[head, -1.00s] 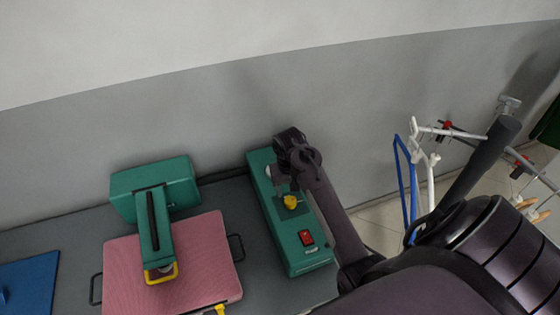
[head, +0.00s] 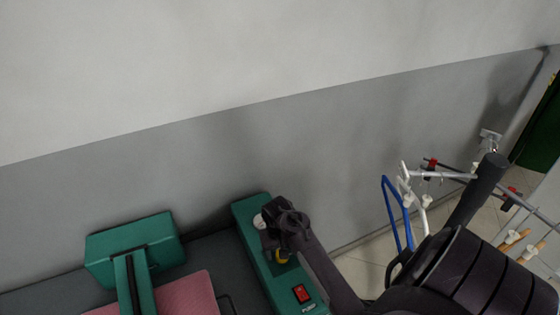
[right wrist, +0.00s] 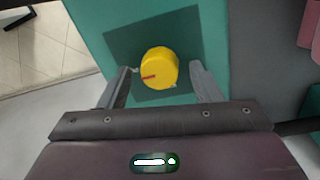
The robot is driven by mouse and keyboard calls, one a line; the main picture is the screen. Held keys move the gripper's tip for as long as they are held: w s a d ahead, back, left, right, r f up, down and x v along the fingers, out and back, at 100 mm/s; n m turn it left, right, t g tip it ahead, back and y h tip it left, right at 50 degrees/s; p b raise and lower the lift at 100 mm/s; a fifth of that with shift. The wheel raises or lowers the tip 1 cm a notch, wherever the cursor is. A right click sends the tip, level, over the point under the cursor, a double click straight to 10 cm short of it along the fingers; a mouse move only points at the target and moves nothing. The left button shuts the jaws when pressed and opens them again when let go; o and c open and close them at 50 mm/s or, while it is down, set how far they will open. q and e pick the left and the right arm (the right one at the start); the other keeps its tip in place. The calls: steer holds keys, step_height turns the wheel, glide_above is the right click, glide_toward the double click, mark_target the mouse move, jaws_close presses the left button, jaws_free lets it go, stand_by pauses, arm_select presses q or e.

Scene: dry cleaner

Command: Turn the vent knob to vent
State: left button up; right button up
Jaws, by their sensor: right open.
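The yellow vent knob (right wrist: 159,68) sits on a dark square plate on the green control box (right wrist: 88,30). A red pointer mark shows on the knob, toward its left side in the right wrist view. My right gripper (right wrist: 163,78) is open, with one finger on each side of the knob; whether they touch it I cannot tell. In the head view the knob (head: 282,257) is partly hidden by my right gripper (head: 277,250), which is over the green box (head: 250,210). My left gripper is not in view.
A red switch (head: 301,293) is near the front of the box. A green press head (head: 135,245) and pink pad (head: 185,298) stand to its left. A rack with hangers (head: 425,180) is at the right. The grey wall closes off the back.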

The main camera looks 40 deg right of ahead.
steer(key=shift+s, duration=0.1)
steer(key=c, duration=0.4)
steer(key=shift+c, duration=1.3)
steer(key=c, duration=0.3)
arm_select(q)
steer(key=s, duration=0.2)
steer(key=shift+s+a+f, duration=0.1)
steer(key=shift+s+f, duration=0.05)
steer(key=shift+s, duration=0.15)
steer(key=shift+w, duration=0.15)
